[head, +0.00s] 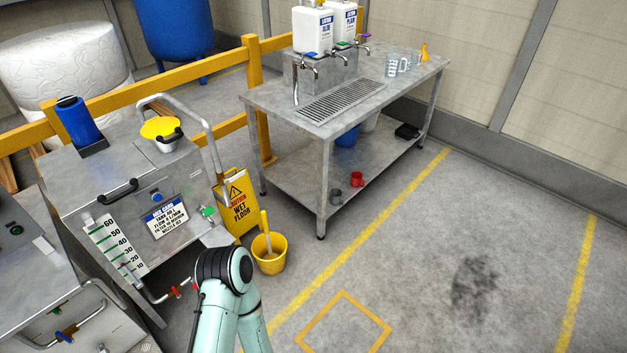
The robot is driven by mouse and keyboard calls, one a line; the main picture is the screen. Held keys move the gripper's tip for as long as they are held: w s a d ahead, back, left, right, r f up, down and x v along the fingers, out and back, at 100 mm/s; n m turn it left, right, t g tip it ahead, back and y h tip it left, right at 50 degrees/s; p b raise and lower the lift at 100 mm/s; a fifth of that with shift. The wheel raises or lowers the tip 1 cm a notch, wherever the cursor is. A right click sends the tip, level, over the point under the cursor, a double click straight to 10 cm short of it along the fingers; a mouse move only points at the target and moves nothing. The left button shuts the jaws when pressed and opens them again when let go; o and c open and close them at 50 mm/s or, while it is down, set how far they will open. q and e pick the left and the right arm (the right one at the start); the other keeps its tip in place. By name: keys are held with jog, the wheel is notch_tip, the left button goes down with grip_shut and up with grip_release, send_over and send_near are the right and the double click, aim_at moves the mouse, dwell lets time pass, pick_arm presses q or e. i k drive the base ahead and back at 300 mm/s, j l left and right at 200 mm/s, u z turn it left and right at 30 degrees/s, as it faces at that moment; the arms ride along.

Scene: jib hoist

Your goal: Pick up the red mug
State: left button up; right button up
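The red mug (356,179) stands on the lower shelf (300,182) of the steel table, near the shelf's front edge. A grey mug (336,196) stands close to its left, nearer the front corner leg. The red mug is small in this view, but nothing covers it. Neither of my grippers is in view. Part of one of my arms, pale green with a black joint, rises at the bottom of the picture, well short of the mug and apart from it.
The steel tabletop (398,84) and its legs frame the shelf from above. A yellow bucket (269,253) and a wet floor sign (238,206) stand left of the table. A steel cabinet (100,170) fills the left. The floor in front and right is clear.

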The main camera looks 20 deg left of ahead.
aim_at(355, 176)
jog(key=i+u, duration=0.25)
jog(key=u, duration=0.2)
jog(key=i+u, duration=0.2)
jog(key=u, duration=0.3)
jog(key=i+l+u, duration=0.2)
jog(key=u, duration=0.25)
jog(key=i+l+u, duration=0.4)
jog(key=l, duration=0.2)
jog(key=i+l+u, duration=0.2)
jog(key=l, duration=0.15)
jog(key=i+l, duration=0.15)
jog(key=l, duration=0.2)
jog(key=i+l+u, duration=0.15)
jog(key=l, duration=0.2)
jog(key=i+l, duration=0.15)
jog(key=l, duration=0.2)
jog(key=i+l, duration=0.15)
jog(key=l, duration=0.2)
jog(key=i+l, duration=0.15)
jog(key=l, duration=0.15)
jog(key=i+l, duration=0.1)
jog(key=l, duration=0.25)
jog(key=i+l, duration=0.15)
jog(key=l, duration=0.2)
jog(key=i+l+u, duration=0.1)
jog(key=l, duration=0.25)
